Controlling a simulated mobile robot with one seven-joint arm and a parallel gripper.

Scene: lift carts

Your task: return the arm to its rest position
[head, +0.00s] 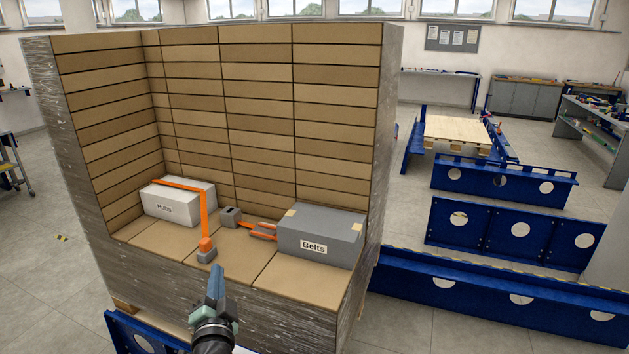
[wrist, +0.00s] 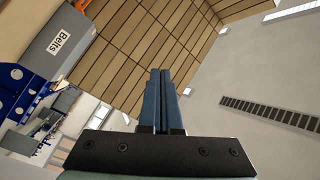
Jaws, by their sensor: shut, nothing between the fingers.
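My gripper (head: 216,280) is in front of the stacked pallet in the head view, pointing up, with its fingers together and nothing between them. It also shows in the wrist view (wrist: 160,80), its two blue-grey fingers side by side. The fingertips appear just in front of the lower box layer's front edge in the head view. I cannot tell the exact gap. My arm's dark wrist shows below the fingers. The rest of the arm is out of view.
A wrapped carton stack (head: 230,90) forms a recess. In it stand a white "Hubs" box (head: 178,208) under an orange strap (head: 205,218) and a grey "Belts" box (head: 325,232), also visible in the wrist view (wrist: 60,45).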

